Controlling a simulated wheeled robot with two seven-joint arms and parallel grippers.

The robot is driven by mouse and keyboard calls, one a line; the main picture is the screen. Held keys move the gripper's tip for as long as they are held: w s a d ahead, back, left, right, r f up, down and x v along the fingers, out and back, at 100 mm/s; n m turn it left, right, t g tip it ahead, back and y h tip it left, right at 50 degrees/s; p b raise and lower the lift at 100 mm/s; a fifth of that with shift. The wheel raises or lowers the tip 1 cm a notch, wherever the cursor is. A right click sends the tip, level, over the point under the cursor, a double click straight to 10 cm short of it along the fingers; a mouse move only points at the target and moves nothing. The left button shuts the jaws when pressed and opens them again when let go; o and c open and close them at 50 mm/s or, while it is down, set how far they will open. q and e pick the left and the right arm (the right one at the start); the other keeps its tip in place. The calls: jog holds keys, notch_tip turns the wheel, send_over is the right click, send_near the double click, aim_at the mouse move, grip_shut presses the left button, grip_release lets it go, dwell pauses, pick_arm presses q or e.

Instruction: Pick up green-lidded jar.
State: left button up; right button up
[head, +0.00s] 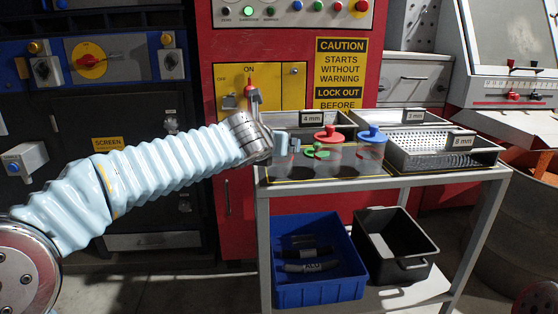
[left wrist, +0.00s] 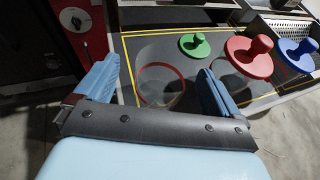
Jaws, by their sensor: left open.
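The green lid (head: 317,152) shows on the cart top in the head view, lower than the red and blue lids; its jar body is hard to make out. In the left wrist view the green lid (left wrist: 195,43) with its knob lies beyond my left gripper, ahead and slightly right. My left gripper (head: 287,144) is over the left part of the cart top, left of the green lid. In the left wrist view its fingers (left wrist: 157,88) are apart, with a reddish-edged round outline (left wrist: 162,85) between them; I cannot tell if it is a clear jar or a marking. My right gripper is not in view.
A red lid (head: 328,134) and a blue lid (head: 371,136) are close right of the green one. Sieve trays labelled 4 mm, 3 mm and 8 mm (head: 445,160) stand behind and right. Blue (head: 318,289) and black bins sit on the lower shelf. A red cabinet stands behind.

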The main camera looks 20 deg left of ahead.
pick_arm(q)
jog(key=x, duration=0.4)
jog(key=shift+w+d+f, duration=0.15)
jog(key=shift+w+d, duration=0.1)
jog(key=c, duration=1.1)
